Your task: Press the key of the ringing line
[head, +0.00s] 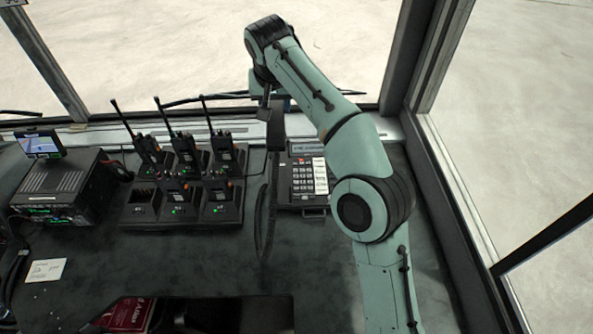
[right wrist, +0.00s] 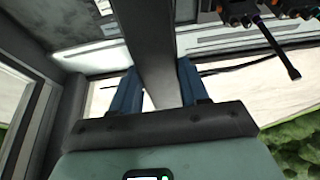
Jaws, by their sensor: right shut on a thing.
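The desk phone (head: 298,182) stands right of the radio charger, with a small display, a dark number keypad (head: 302,180) and a column of pale-labelled line keys (head: 320,176). I cannot make out a lit key. My right gripper (head: 277,101) is beyond and above the phone, near the window. It is shut on the dark handset (head: 276,128), which hangs upright off the phone's left side, its coiled cord (head: 266,215) looping down to the desk. In the right wrist view the blue fingers (right wrist: 157,92) lie either side of the grey handset (right wrist: 150,42). My left gripper is not in view.
A charger (head: 140,212) with several handheld radios (head: 186,152) stands left of the phone, antennas up. Further left are a black radio unit (head: 62,190) and small screen (head: 40,144). A window post (head: 430,50) rises at right. The desk front is mostly clear.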

